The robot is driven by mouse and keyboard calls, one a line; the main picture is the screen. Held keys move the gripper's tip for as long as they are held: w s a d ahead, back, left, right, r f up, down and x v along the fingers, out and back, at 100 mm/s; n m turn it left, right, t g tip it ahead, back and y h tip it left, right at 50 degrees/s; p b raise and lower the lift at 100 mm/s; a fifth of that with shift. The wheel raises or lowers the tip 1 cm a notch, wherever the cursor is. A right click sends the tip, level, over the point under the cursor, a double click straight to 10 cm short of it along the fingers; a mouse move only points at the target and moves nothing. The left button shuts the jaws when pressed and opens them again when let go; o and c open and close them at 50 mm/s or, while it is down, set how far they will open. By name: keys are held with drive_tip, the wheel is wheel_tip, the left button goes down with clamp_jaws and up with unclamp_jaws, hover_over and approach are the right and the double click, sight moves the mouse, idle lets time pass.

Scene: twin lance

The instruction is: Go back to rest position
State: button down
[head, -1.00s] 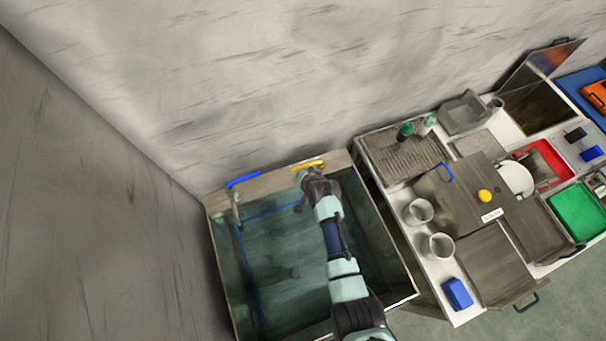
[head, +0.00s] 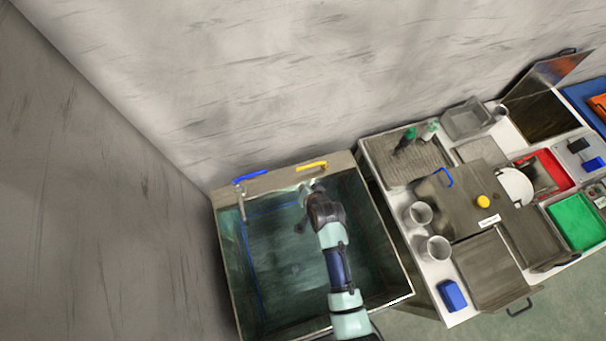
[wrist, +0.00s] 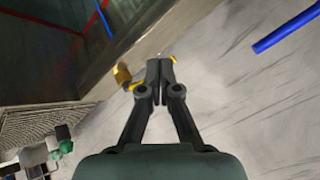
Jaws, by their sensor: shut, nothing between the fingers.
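My gripper (head: 311,188) is over the back part of a deep basin (head: 376,292) in the head view, just in front of the yellow handle (head: 312,166). In the wrist view my gripper (wrist: 160,68) is shut, its two dark fingers together with nothing between them. The yellow handle shows partly behind the fingertips there, with a brass-coloured piece (wrist: 122,74) beside them. In the head view the gripper is apart from the yellow handle.
A blue handle (head: 249,176) and a spout (head: 240,200) are at the basin's back left. A crowded counter stands to the right, with two clear cups (head: 418,214), a blue block (head: 452,295) and a green tray (head: 575,222). Walls stand behind and left.

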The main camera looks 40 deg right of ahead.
drive_tip(key=shift+s+a+r, duration=0.35)
drive_tip(key=shift+a+r, duration=0.15)
drive_tip(key=shift+r, duration=0.15)
drive_tip(key=shift+s+a+r, duration=0.3)
drive_tip(key=shift+a+r, duration=0.2)
drive_tip(key=shift+r, duration=0.1)
drive_tip(key=shift+r, duration=0.1)
drive_tip(key=a+r+n+t+p, duration=0.1)
drive_tip(key=a+r+n+p, duration=0.2)
drive_tip(key=r, duration=1.1)
drive_tip(key=s+a+r+n+t+y+p, duration=0.1)
drive_tip(key=a+r+n, duration=0.4)
drive_tip(key=a+r, duration=0.5)
drive_tip(key=a+r+n+t+y+p, duration=0.1)
drive_tip(key=a+r+n+t+p, duration=0.2)
drive_tip(key=r, duration=1.5)
drive_tip(key=a+p, duration=0.3)
drive_tip(key=shift+s+a+n, duration=0.15)
drive_tip(key=shift+a+n, duration=0.1)
drive_tip(key=shift+n, duration=0.15)
